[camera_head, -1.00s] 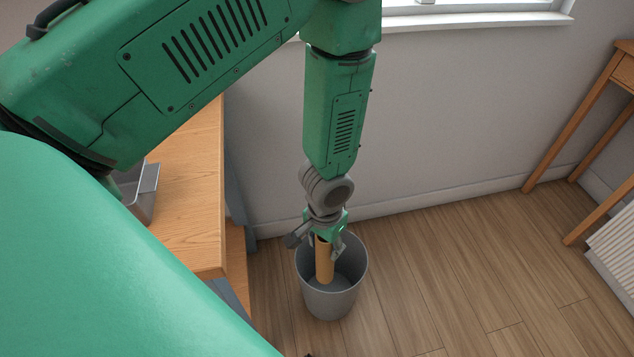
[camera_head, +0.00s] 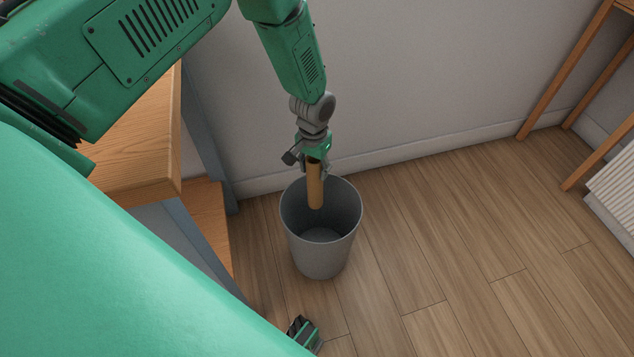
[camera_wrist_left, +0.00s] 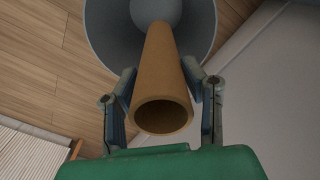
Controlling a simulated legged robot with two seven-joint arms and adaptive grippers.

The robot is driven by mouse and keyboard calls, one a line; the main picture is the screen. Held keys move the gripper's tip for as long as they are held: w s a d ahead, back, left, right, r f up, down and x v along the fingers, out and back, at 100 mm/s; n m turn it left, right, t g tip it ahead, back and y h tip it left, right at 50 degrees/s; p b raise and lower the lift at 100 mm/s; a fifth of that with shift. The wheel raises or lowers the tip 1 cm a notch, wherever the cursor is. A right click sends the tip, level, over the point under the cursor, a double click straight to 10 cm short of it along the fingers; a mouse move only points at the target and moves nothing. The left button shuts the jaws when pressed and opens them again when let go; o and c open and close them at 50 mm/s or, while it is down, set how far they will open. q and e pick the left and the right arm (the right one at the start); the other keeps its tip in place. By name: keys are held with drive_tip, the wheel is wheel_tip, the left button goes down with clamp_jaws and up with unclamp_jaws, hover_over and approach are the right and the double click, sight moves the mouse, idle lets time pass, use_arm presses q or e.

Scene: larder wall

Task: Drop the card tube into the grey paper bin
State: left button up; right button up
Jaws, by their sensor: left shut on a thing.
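The card tube (camera_head: 315,192) is a brown, hollow cylinder held upright. My left gripper (camera_head: 314,168) is shut on its upper part. The grey paper bin (camera_head: 321,258) stands on the floor below, a round, open-topped bucket. In the head view the tube's lower end lies within the bin's mouth, nearer the far wall of the rim; its exact depth is hard to judge. In the left wrist view, the fingers (camera_wrist_left: 163,105) flank the tube (camera_wrist_left: 162,75), which points into the bin (camera_wrist_left: 205,25). Part of my right gripper (camera_head: 302,333) shows at the bottom edge of the head view; its jaws are unclear.
A wooden table (camera_head: 140,145) with a lower wooden ledge (camera_head: 207,215) stands left of the bin. The wall (camera_head: 420,80) is close behind. Wooden table legs (camera_head: 565,75) and a white radiator (camera_head: 615,190) are at the right. The floor right of the bin is clear.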

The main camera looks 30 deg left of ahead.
use_arm(q)
wheel_tip(320, 180, down, 4)
drive_tip(key=b, duration=0.3)
drive_tip(key=shift+d, duration=0.15)
drive_tip(key=o, duration=0.9)
wheel_tip(320, 180, up, 12)
